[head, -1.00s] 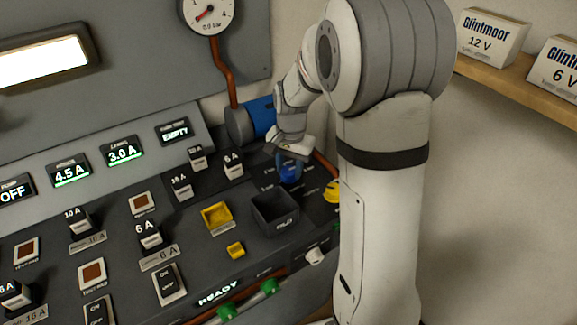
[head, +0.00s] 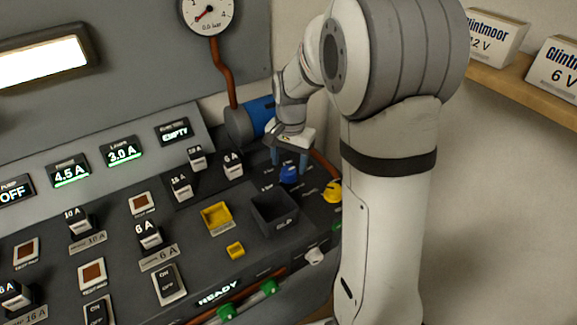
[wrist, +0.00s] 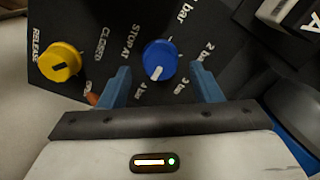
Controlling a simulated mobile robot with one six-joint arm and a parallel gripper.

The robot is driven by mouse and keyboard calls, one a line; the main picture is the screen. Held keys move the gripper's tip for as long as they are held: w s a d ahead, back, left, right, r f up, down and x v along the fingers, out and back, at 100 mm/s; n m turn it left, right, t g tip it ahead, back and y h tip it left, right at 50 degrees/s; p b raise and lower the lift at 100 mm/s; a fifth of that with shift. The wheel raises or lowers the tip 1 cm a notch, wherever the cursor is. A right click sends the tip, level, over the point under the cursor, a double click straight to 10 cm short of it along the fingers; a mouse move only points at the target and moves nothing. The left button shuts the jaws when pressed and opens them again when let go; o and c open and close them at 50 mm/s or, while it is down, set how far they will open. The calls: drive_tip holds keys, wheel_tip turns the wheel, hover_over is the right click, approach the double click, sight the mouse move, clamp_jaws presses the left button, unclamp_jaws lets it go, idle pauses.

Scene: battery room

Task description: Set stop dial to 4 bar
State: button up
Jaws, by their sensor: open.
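The blue stop dial (head: 289,174) sits at the right of the console in the head view. In the wrist view, the dial (wrist: 160,54) has a white mark pointing down and slightly left, towards the "4 bar" label. Labels for 1, 2 and 3 bar run around its right side. My gripper (head: 289,159) is open and empty just above the dial. In the wrist view its two blue fingers (wrist: 160,70) stand left and right of the dial, with gaps on both sides.
A yellow knob (wrist: 60,62) labelled RELEASE and CLOSED is left of the dial in the wrist view. A dark bin (head: 273,214) and a yellow tray (head: 216,217) lie nearby. The round gauge (head: 208,14) reads 0.0 bar.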

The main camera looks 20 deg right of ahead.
sight(289, 170)
drive_tip(key=shift+s+r, duration=0.1)
drive_tip(key=shift+r, duration=2.55)
